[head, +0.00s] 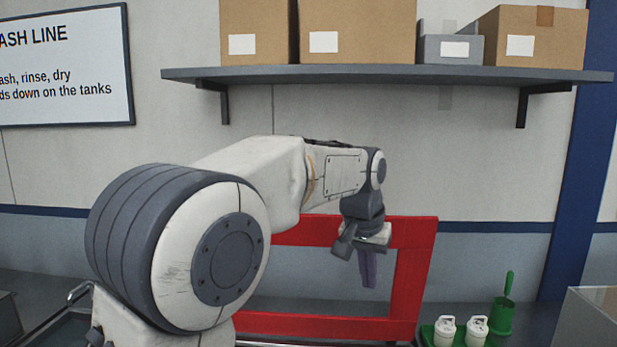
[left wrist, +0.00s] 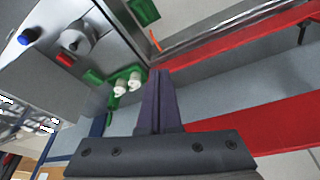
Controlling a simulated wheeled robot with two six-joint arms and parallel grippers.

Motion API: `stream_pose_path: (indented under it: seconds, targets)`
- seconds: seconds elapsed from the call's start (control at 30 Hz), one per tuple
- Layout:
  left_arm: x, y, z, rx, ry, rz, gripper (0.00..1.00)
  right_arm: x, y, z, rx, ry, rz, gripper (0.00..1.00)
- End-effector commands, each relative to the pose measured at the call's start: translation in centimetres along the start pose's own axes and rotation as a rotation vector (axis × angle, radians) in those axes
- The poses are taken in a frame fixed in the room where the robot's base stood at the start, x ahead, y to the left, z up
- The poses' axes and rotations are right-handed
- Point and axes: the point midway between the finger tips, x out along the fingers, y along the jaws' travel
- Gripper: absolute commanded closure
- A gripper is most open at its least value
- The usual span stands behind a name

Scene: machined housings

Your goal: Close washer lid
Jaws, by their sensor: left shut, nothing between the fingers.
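The washer lid shows as a red upright frame (head: 410,275) with a see-through or open middle, standing raised behind my left arm in the head view. Its red bars (left wrist: 240,122) also cross the right side of the left wrist view. My left gripper (head: 368,270) points down in front of the lid's right part, its fingers shut with nothing between them. The shut fingers also show in the left wrist view (left wrist: 158,105). I cannot tell whether they touch the lid. My arm hides the lid's left side. My right gripper is not in view.
A green tray (head: 427,335) with two white bottles (head: 445,330) and a green holder (head: 499,316) stand right of the lid. A grey metal box (head: 590,318) is at the far right. A shelf (head: 390,75) with cartons hangs above.

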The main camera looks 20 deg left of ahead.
Motion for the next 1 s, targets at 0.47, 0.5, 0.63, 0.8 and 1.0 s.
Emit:
stream_pose_path:
  seconds: [0.47,0.5,0.63,0.8,1.0]
  targets:
    - [-13.7,-19.8,-14.2,-0.36,0.188,-0.177,1.0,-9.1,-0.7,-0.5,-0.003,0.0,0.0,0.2]
    - [-13.9,-20.3,-14.3,-0.368,0.192,-0.182,1.0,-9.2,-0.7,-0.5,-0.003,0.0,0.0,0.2]
    - [-13.5,-21.0,-14.5,-0.379,0.197,-0.188,1.0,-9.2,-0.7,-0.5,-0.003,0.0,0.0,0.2]
    - [-10.8,-21.5,-14.9,-0.377,0.194,-0.187,1.0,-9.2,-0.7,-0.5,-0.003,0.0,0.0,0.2]
    - [-6.7,-22.4,-15.6,-0.377,0.194,-0.187,1.0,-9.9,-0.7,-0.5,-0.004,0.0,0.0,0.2]
